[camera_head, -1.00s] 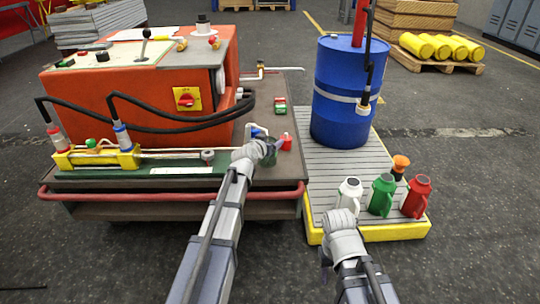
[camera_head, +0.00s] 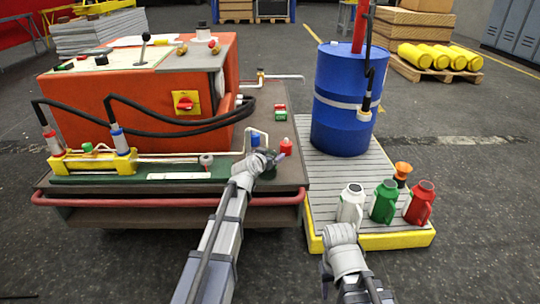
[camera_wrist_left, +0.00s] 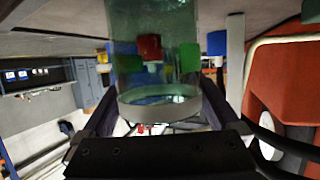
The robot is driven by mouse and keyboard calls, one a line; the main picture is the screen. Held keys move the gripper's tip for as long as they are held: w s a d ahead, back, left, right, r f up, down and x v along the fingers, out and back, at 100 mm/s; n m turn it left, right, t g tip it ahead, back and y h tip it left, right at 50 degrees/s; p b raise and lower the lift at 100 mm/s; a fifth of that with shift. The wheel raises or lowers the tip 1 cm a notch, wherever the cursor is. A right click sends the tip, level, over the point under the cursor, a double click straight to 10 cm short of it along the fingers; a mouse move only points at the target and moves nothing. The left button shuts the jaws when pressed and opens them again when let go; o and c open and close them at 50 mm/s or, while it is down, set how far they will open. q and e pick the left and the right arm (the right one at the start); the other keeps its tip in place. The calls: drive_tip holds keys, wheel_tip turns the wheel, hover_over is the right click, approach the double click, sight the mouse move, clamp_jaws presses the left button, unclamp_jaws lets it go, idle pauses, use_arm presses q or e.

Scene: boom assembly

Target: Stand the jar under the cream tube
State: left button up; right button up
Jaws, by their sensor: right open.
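A clear greenish glass jar (camera_wrist_left: 160,60) sits between the two fingers of my left gripper (camera_wrist_left: 160,118), which looks shut on it. In the head view my left gripper (camera_head: 268,163) is over the cart's right front part, and the jar there is small, dark and partly hidden. A pale bent tube (camera_head: 264,133) rises close behind it, beside a blue cap (camera_head: 255,140) and a red cap (camera_head: 286,147). A cream curved tube (camera_wrist_left: 285,38) shows at upper right in the left wrist view. My right gripper (camera_head: 325,275) is open and empty, in front of the yellow-edged pallet.
The cart (camera_head: 120,200) has a red front rail. An orange machine (camera_head: 140,100) with black hoses stands on it. A blue drum (camera_head: 342,100) and white, green and red jugs (camera_head: 384,202) stand on the slatted platform (camera_head: 375,165) at right.

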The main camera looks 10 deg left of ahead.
use_arm(q)
drive_tip(key=shift+r, duration=0.25)
drive_tip(key=p+v, duration=0.4)
drive_tip(key=v, duration=0.8)
drive_tip(key=s+d+f+m+g+h, duration=0.1)
drive_tip(key=s+d+f+g, duration=0.2)
drive_tip(key=s+d+f, duration=0.3)
drive_tip(key=s+d+f+m+g+h, duration=0.1)
drive_tip(key=s+d+f+m+g, duration=0.2)
drive_tip(key=d, duration=0.5)
drive_tip(key=s+f+g+y, duration=0.1)
drive_tip(key=s+g, duration=0.1)
drive_tip(key=s, duration=0.4)
drive_tip(key=s+d+f+n+g+y, duration=0.1)
drive_tip(key=s+f+g+y, duration=0.1)
drive_tip(key=s, duration=0.4)
drive_tip(key=s+d+f+g+y, duration=0.1)
drive_tip(key=s+f+g, duration=0.1)
drive_tip(key=s+g, duration=0.2)
drive_tip(key=shift+s+d+f+y, duration=0.1)
drive_tip(key=shift+s+d+y, duration=0.1)
drive_tip(key=shift+s, duration=0.3)
drive_tip(key=shift+s+d+f+y, duration=0.1)
drive_tip(key=shift+s+y, duration=0.1)
drive_tip(key=shift+s, duration=0.3)
